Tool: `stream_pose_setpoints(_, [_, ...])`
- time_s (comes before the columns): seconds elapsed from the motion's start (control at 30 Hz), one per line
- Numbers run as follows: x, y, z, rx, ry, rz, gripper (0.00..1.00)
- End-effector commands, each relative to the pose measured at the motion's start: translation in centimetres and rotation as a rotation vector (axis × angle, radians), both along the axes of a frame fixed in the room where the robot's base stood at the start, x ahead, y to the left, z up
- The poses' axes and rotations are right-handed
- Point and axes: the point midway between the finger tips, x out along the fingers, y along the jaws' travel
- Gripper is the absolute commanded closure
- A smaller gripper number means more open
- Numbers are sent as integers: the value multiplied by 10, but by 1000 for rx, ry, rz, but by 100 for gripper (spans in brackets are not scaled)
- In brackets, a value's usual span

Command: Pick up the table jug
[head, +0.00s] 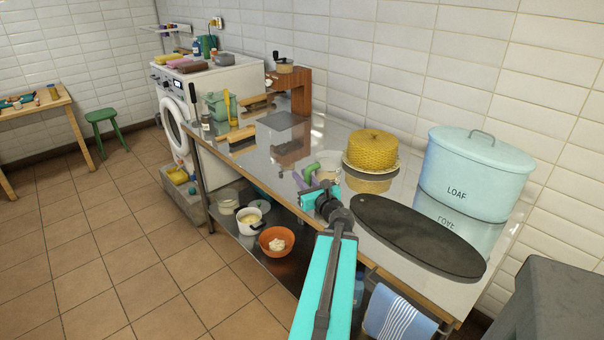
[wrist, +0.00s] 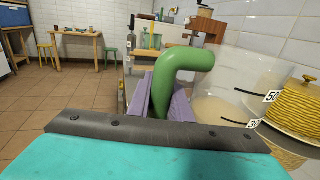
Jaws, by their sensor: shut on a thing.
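The table jug is clear, with a green handle and dark level marks. In the wrist view its clear body (wrist: 230,85) stands to the right of the handle, with a pale content low inside. In the head view the jug (head: 329,165) is at the steel counter, partly behind my gripper. My gripper (head: 306,181) has purple fingers, which also show in the wrist view (wrist: 163,103). They are shut on the green handle, one on each side. The jug looks upright. I cannot tell whether its base touches the counter.
A yellow woven-looking dome (head: 371,147) stands right behind the jug. A dark oval board (head: 418,236) lies in front, and a pale blue LOAF bin (head: 474,170) stands at the right. A wooden grinder (head: 294,90) is farther left. Bare counter (head: 262,158) lies left of the jug.

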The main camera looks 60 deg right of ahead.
Motion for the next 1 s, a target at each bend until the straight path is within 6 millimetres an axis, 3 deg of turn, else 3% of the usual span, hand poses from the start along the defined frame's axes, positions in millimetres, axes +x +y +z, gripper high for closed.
stream_pose_setpoints(1.0, [-8, 5, 4, -1, -1, 1, 100])
